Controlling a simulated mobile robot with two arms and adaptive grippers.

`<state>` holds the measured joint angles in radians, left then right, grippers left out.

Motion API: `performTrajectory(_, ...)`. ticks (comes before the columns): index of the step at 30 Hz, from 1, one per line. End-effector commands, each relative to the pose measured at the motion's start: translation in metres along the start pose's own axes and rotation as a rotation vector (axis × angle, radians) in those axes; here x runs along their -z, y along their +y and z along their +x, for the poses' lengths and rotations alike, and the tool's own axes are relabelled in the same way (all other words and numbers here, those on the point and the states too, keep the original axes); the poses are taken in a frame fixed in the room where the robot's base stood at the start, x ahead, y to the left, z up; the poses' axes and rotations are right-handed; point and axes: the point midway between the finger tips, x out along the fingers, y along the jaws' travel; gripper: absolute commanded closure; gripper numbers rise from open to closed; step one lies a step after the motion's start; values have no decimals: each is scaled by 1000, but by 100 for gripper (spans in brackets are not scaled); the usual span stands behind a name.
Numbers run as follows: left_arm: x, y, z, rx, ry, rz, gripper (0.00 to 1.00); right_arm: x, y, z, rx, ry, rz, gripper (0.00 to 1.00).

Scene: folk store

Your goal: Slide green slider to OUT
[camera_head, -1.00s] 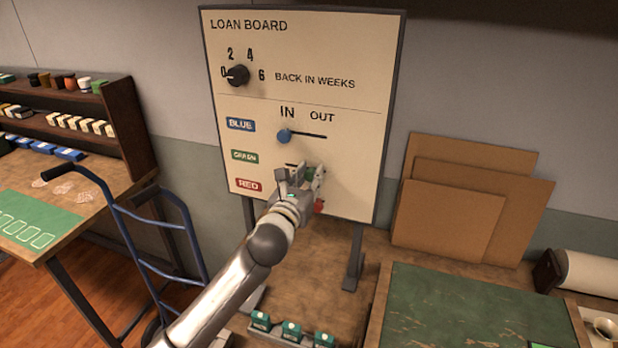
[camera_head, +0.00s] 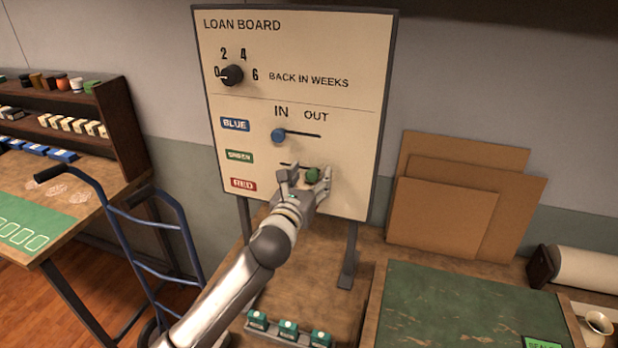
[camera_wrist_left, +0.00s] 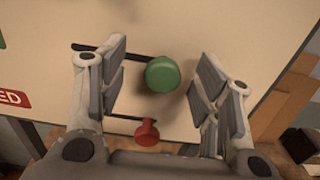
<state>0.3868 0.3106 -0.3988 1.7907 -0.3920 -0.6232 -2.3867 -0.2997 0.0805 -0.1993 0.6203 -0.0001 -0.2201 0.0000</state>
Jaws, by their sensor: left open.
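The loan board (camera_head: 352,90) stands upright with IN and OUT column labels. The green slider knob (camera_head: 312,174) sits at the right end of its dark slot, under OUT. It also shows in the left wrist view (camera_wrist_left: 162,74), with its slot running off to the left. My left gripper (camera_head: 308,176) is open in front of the board, its fingers on either side of the green knob and apart from it. The red knob (camera_wrist_left: 147,133) shows below it in the left wrist view. The blue knob (camera_head: 278,135) is at the left end of its slot, under IN. My right gripper is not visible.
A dial (camera_head: 232,75) is at the board's upper left. A blue hand truck (camera_head: 150,225) stands left of the board. Brown panels (camera_head: 440,215) lean on the wall at right. Small green boxes (camera_head: 288,328) sit below, beside a green-topped table (camera_head: 460,315).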

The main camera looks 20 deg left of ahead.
Motion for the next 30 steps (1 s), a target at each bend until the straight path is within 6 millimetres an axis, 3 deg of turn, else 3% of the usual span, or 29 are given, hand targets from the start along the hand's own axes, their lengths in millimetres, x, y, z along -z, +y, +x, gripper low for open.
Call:
performTrajectory(15,0,0,-2,0,0,1,39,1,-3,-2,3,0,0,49)
performTrajectory(30,-1,0,-41,0,1,2,39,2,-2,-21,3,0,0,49)
